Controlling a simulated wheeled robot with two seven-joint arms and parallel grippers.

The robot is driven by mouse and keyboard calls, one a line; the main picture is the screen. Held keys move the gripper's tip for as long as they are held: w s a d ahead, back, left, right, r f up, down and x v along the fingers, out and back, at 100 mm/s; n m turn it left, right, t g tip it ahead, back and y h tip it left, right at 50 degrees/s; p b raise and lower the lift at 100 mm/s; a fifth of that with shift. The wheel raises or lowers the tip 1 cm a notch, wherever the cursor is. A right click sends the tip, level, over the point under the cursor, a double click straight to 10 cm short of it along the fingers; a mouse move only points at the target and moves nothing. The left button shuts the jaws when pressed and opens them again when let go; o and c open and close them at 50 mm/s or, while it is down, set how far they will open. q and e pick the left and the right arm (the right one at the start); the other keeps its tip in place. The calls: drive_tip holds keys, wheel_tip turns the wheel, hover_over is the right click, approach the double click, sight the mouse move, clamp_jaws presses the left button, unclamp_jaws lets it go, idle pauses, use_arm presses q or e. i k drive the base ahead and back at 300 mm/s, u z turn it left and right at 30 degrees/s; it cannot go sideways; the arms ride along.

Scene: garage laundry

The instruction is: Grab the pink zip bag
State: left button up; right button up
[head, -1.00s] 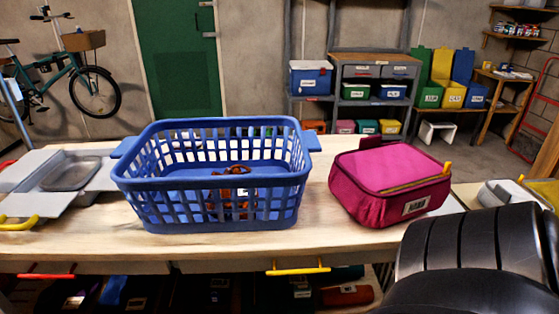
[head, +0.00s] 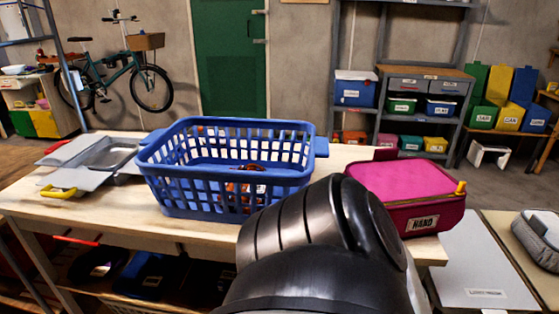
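The pink zip bag (head: 405,187) is a boxy magenta case with a yellow zip pull and a white label on its front side. It sits on the right end of the wooden table (head: 120,205), to the right of the blue basket. A black rounded link of my arm rises from the bottom middle and stands in front of the bag's left part and the table's front edge. Neither of my grippers can be seen, so whether they are open or shut is not shown.
A blue laundry basket (head: 230,201) with an orange-brown item inside stands mid-table. A grey tray with flaps (head: 108,154) lies at the left. A lower grey surface (head: 480,262) is at the right, with a grey case (head: 540,237) beyond. Shelves stand behind.

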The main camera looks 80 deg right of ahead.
sight(418, 197)
drive_tip(key=k, duration=0.6)
drive_tip(key=z, duration=0.9)
